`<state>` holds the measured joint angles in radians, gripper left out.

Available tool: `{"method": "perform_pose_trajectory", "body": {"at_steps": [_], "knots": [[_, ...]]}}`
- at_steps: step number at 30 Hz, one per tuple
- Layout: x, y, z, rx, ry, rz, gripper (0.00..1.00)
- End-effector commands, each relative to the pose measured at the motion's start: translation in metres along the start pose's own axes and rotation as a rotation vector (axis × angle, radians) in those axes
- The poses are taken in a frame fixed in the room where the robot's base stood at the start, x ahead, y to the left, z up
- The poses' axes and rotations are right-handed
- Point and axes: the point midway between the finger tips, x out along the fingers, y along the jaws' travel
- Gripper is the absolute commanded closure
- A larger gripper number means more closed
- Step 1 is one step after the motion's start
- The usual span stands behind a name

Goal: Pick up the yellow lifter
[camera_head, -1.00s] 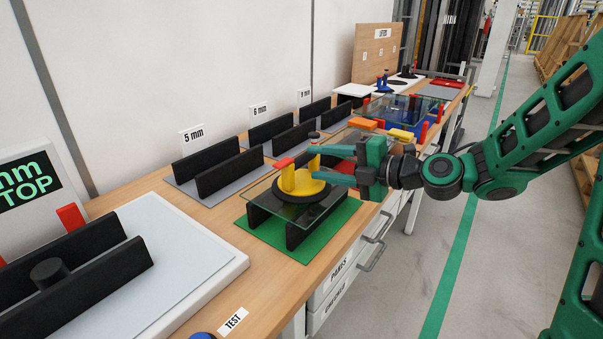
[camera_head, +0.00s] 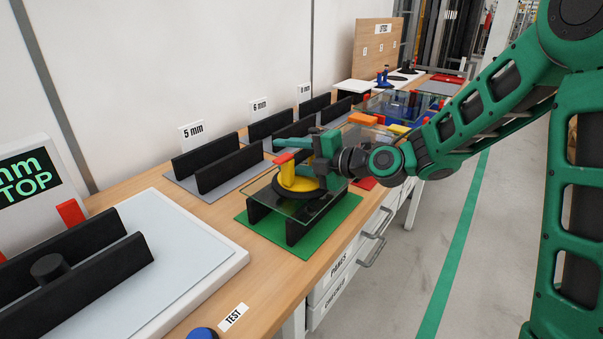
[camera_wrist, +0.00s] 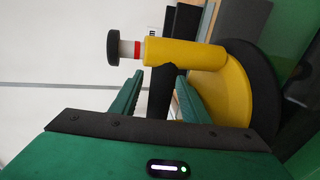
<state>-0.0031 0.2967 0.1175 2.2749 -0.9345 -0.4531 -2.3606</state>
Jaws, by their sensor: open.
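The yellow lifter (camera_head: 296,178) stands on a glass pane (camera_head: 275,207), on its round black pad, in the head view. A red tip (camera_head: 284,158) shows at its upper left. In the wrist view, the yellow lifter (camera_wrist: 185,52) has a post with a red band and a black knob, and its black pad is at the right. My gripper (camera_head: 293,144) is open beside the upper part of the lifter and hides some of it.
The pane rests on black rails (camera_head: 298,232) over a green mat (camera_head: 338,217). Black rail pairs with a "5 mm" sign (camera_head: 191,131) stand behind it. A white test tray (camera_head: 222,262) is at the left. Coloured blocks (camera_head: 362,119) lie farther along the bench.

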Motion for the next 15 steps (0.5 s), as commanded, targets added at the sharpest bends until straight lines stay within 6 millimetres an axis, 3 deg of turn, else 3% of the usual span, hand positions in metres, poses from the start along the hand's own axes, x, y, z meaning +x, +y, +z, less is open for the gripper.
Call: {"method": "perform_pose_trajectory", "body": {"at_steps": [4,9,15], "knots": [[-0.0003,-0.0001,0.0002,0.000,0.000,0.000,0.61],[-0.0005,-0.0003,0.0002,0.000,0.000,0.000,1.00],[-0.0006,-0.0009,0.0003,0.001,0.000,-0.002,1.00]]}}
